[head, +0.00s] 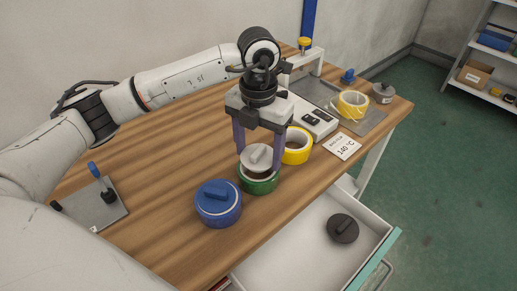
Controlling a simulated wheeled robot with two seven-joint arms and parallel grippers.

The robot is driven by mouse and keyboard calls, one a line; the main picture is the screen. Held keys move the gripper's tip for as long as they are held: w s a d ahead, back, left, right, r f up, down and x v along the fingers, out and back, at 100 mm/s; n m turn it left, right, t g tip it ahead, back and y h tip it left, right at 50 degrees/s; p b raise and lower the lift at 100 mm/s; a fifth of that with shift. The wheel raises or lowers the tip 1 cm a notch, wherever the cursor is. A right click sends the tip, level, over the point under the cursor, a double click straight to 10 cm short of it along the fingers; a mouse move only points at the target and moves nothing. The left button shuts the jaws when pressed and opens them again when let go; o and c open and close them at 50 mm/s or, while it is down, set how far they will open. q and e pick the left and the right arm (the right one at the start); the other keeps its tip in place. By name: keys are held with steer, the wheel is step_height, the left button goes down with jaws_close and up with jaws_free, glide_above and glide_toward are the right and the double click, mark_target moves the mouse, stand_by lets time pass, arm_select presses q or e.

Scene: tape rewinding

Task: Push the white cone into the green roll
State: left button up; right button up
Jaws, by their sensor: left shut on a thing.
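The white cone (257,157), a pale disc with a raised grip bar on top, is between the fingers of my left gripper (259,160). The gripper points down and is shut on the cone. The green roll (259,185) lies flat on the wooden table directly below the cone. Some of the roll's dark opening shows under the cone's front edge. I cannot tell whether the cone's lower part is inside the opening. My right gripper is not in view.
A blue roll (218,208) with a blue plug stands left of the green roll, and a yellow roll (297,148) close behind right. A white device (312,118) is behind. An open drawer (290,262) at the front holds a black cone (342,228).

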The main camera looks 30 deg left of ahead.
mark_target(258, 161)
arm_select(q)
steer(key=shift+f, duration=0.25)
steer(key=shift+f+b, duration=0.5)
steer(key=shift+b, duration=0.05)
steer(key=shift+f+b, duration=0.3)
steer(key=shift+f, duration=0.05)
steer(key=shift+s+f, duration=0.1)
steer(key=shift+f, duration=0.1)
stand_by(0.3)
steer(key=o, duration=1.1)
steer(key=shift+d+f, duration=0.1)
steer(key=shift+f, duration=0.05)
steer(key=shift+o, duration=1)
steer(key=shift+s, duration=0.1)
